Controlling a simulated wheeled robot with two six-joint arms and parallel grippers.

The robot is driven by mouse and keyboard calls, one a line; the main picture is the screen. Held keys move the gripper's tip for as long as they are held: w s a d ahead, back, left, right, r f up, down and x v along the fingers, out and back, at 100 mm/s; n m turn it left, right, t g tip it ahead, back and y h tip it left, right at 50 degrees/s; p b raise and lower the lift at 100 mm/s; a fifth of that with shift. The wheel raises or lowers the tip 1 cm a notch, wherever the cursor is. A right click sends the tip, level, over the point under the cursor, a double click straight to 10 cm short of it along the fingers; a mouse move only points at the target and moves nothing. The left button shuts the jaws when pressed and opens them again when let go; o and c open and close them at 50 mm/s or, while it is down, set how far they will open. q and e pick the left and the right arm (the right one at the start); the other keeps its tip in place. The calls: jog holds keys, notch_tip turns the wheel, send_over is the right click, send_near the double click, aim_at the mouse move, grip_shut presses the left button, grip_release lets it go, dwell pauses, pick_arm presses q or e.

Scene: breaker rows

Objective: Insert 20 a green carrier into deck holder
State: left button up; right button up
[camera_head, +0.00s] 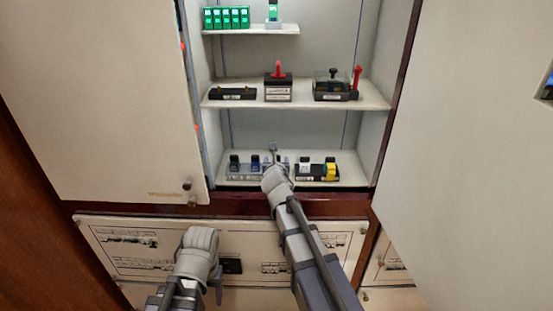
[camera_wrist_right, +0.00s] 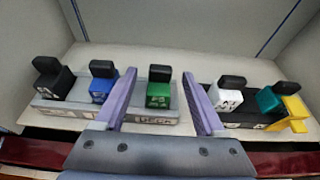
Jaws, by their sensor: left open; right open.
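In the right wrist view, a green carrier (camera_wrist_right: 158,95) with a black top grip sits upright on a grey holder (camera_wrist_right: 153,115). A blue carrier (camera_wrist_right: 103,88) and a dark carrier (camera_wrist_right: 52,84) stand to its left. My right gripper (camera_wrist_right: 159,78) is open, with its purple fingers on either side of the green carrier, and seems not to touch it. In the head view, the right arm hides part of this grey holder (camera_head: 243,173). My left gripper (camera_head: 203,258) is low, in front of the lower panel, open and apart from the shelves. The labels are too small to read.
A dark holder (camera_wrist_right: 240,119) with a white carrier (camera_wrist_right: 227,98), a teal carrier (camera_wrist_right: 269,101) and a yellow part (camera_wrist_right: 296,112) stands close on the right. The middle shelf (camera_head: 222,103) overhangs, bearing several devices. Several green blocks (camera_head: 226,18) stand on the top shelf. Cabinet walls flank both sides.

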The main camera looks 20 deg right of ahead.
jog(key=p+v, duration=0.1)
jog(key=v, duration=0.4)
jog(key=shift+s+r+p, duration=0.15)
jog(key=shift+s+p, duration=0.15)
jog(key=shift+s, duration=0.05)
jog(key=s+a+f+m+g+y, duration=0.1)
jog(key=s+a+f+m+g, duration=0.3)
jog(key=s+m, duration=0.5)
jog(key=s+a+f+m+g, duration=0.5)
jog(key=s+a+m, duration=0.1)
jog(key=s+m, duration=0.4)
jog(key=s+a+f+m+g+y, duration=0.1)
jog(key=s+a+f+m+g, duration=0.3)
jog(key=s+m, duration=0.6)
jog(key=shift+s+a+f+g+y, duration=0.2)
jog(key=shift+a+f+g+y, duration=0.1)
jog(key=shift+a+f, duration=0.25)
